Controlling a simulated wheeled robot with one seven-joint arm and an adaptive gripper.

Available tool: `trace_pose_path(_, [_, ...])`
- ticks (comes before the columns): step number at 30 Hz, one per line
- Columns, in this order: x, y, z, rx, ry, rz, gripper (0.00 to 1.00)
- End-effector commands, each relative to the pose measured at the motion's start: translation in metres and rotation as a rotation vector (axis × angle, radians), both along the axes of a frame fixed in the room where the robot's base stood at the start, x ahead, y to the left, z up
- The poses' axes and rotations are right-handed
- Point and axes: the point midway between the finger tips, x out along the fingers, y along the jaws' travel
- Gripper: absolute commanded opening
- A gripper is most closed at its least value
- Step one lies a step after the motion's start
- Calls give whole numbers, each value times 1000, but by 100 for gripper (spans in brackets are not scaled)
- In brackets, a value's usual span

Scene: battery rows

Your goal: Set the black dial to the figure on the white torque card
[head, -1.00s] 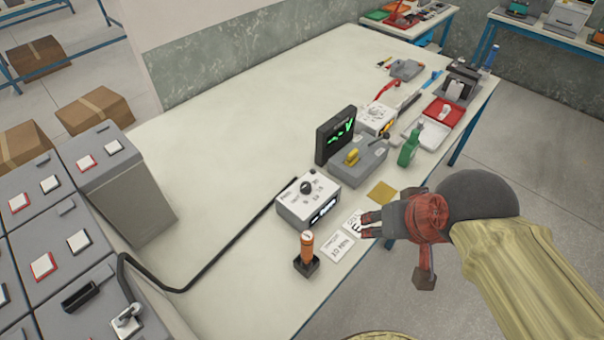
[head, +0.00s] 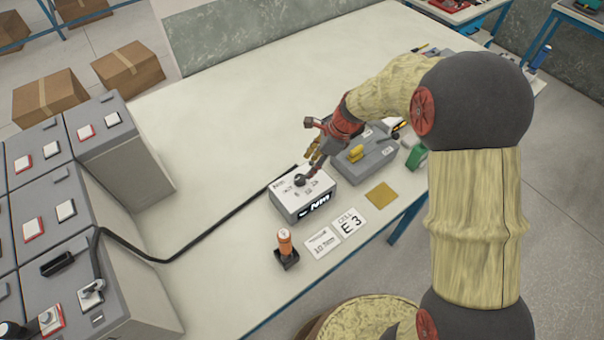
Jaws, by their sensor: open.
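The black dial (head: 300,180) is a small knob on top of a white-and-grey box (head: 287,205) near the front of the table. The box has printed marks around the dial and a dark front display with partly legible "NM" characters. My gripper (head: 313,172) is open and sits right at the dial from above and behind; I cannot tell if its fingers touch it. The white torque card (head: 322,242) lies flat in front of the box and appears to read 10 Nm. Another white card (head: 349,222) beside it reads "CELL E 3".
An orange-handled tool (head: 285,242) stands in a dark holder left of the cards. A grey device with a yellow knob (head: 356,153) is right of the box. A yellow square (head: 381,195) lies nearby. Grey battery blocks (head: 110,140) and a black cable (head: 190,259) are at left. The table's middle is clear.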

Motion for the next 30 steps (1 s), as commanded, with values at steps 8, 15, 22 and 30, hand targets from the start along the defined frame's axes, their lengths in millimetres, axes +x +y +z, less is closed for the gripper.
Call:
trace_pose_path(8, [2, 9, -22, 5, 13, -18, 48])
trace_pose_path(15, [4, 22, -56, 4, 11, -16, 48])
trace_pose_path(22, [7, 30, -75, 4, 9, -16, 48])
trace_pose_path(30, [7, 30, -75, 4, 8, -16, 45])
